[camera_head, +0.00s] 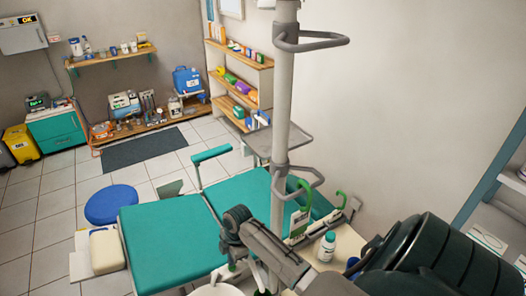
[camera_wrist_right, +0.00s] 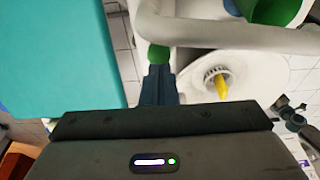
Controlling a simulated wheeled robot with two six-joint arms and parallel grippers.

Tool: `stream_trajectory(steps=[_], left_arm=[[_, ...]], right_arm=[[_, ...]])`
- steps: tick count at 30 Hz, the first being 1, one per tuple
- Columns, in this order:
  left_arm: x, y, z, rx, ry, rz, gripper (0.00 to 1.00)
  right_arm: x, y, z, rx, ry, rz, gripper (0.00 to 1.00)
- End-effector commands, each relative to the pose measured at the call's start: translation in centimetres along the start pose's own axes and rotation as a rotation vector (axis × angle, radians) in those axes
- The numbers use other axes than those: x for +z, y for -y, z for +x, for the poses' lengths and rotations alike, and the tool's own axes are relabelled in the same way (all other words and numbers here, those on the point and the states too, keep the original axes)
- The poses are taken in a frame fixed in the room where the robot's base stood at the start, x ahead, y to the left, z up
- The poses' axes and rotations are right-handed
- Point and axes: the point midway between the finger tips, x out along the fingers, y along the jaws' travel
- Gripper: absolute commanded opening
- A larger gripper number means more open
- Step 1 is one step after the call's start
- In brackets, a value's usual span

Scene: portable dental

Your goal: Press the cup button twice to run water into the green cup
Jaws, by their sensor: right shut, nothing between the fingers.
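My right gripper (camera_wrist_right: 160,70) is shut and empty, its dark fingers together in the right wrist view. Its tips meet a rounded green piece (camera_wrist_right: 158,54) in that picture; whether they touch it or only overlap it I cannot tell. This piece may be the cup button, but no label shows. A green cup (camera_wrist_right: 277,10) is cut off by the top right edge, beside a white curved pipe (camera_wrist_right: 200,30). Whether it holds water I cannot see. In the head view my right arm hides much of this area. My left gripper is not in view.
A white basin (camera_wrist_right: 268,75) with a yellow piece (camera_wrist_right: 221,83) in its drain lies right of the fingers. The teal dental chair (camera_head: 165,240) is to the left. A white bottle (camera_head: 327,247) stands on a side surface.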

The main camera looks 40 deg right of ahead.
Motion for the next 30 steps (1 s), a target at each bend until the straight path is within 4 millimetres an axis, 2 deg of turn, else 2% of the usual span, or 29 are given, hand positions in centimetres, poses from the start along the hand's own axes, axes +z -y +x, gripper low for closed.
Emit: stream_trajectory(steps=[17, 25, 30], left_arm=[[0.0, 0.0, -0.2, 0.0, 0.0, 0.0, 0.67], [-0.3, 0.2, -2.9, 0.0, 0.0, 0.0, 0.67], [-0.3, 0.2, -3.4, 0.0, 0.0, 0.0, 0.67]], right_arm=[[-0.1, 0.0, -0.3, 0.001, 0.0, 0.0, 0.0], [-0.6, 0.0, -2.7, 0.001, 0.0, 0.0, 0.0], [-0.8, -0.1, -4.1, 0.002, 0.0, -0.001, 0.0]])
